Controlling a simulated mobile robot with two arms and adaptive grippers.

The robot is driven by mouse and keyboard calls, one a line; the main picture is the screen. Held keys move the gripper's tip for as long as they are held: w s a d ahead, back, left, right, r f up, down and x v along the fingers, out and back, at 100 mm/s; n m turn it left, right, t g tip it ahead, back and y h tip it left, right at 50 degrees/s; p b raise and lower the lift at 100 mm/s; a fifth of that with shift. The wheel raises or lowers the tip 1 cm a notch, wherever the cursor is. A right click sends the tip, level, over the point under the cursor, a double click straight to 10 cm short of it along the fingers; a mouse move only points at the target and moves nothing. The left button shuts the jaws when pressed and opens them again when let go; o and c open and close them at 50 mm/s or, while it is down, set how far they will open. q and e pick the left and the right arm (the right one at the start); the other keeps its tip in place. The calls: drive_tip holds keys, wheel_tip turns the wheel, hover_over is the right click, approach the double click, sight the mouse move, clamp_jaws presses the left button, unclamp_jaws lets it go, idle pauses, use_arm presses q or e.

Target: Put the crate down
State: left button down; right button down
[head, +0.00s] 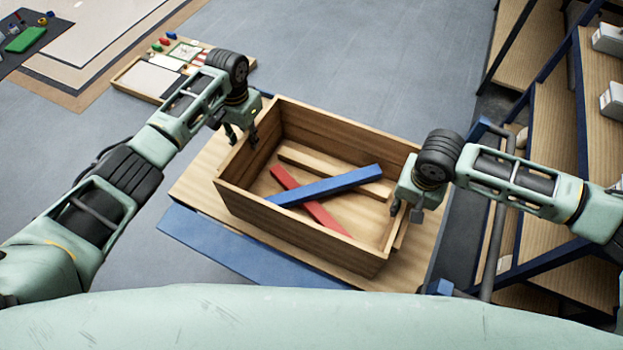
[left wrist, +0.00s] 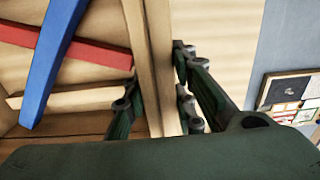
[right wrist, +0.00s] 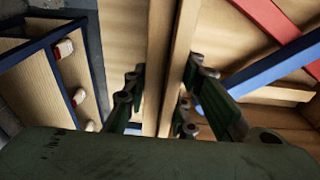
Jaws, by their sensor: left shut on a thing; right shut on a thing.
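The wooden crate (head: 297,226) is in the middle of the head view, over a wooden-topped table or cart (head: 196,186). I cannot tell whether its base touches the top. Inside lie a blue bar (head: 325,186), a red bar (head: 312,203) and a plain wooden bar (head: 300,163). My left gripper (head: 240,138) is shut on the crate's left wall, which runs between its fingers in the left wrist view (left wrist: 158,100). My right gripper (head: 404,212) is shut on the right wall, also between its fingers in the right wrist view (right wrist: 158,100).
Blue-framed shelves (head: 545,130) with wooden boards and white boxes stand close on the right. A wooden tray (head: 145,80) with small colored pieces lies behind left. A dark mat with a green block (head: 25,40) is at the far left. Grey floor (head: 350,60) is clear behind.

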use_arm(q)
drive_tip(key=shift+w+a+f, duration=0.1)
drive_tip(key=shift+w+f, duration=0.05)
drive_tip(key=shift+f, duration=0.05)
use_arm(e)
drive_tip(key=shift+d+f, duration=0.1)
drive_tip(key=shift+f, duration=0.15)
use_arm(q)
drive_tip(key=c, duration=1.9)
unclamp_jaws()
drive_tip(key=shift+f, duration=0.15)
use_arm(e)
drive_tip(key=c, duration=1.9)
unclamp_jaws()
drive_tip(key=shift+f, duration=0.1)
use_arm(q)
drive_tip(key=o, duration=0.4)
drive_tip(key=shift+s, duration=0.25)
use_arm(e)
drive_tip(key=o, duration=0.4)
drive_tip(key=shift+s, duration=0.15)
use_arm(q)
drive_tip(key=shift+o, duration=0.2)
use_arm(e)
drive_tip(key=shift+o, duration=0.2)
